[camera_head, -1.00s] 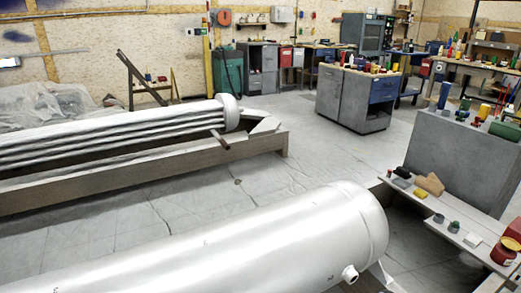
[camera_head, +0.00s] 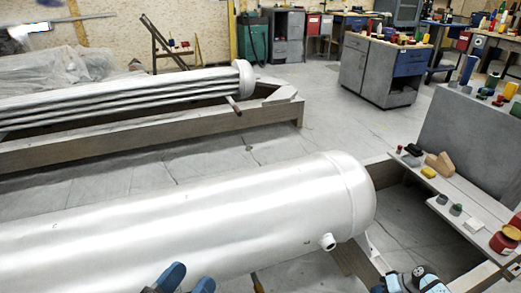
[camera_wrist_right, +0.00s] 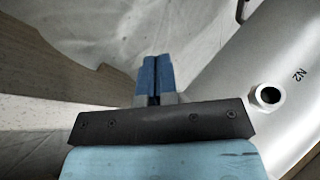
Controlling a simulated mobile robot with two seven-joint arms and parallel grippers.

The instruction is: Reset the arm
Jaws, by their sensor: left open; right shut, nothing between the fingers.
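My left gripper (camera_head: 187,281) shows at the bottom edge of the head view. Its two blue fingers are apart with nothing between them, in front of the silver tank (camera_head: 200,215). Part of my right arm shows at the bottom right of the head view, by the tank's right end. In the right wrist view, my right gripper (camera_wrist_right: 155,78) has its blue fingers together and empty. The tank (camera_wrist_right: 275,60) is to its right there, with a short round nozzle and the marking "N2". The rest of both arms is out of frame.
A wooden frame (camera_head: 200,131) carrying long metal tubes lies behind the tank. A bench (camera_head: 465,203) with small tools and a red can (camera_head: 503,242) is at the right. A grey cabinet (camera_head: 363,75) stands farther back.

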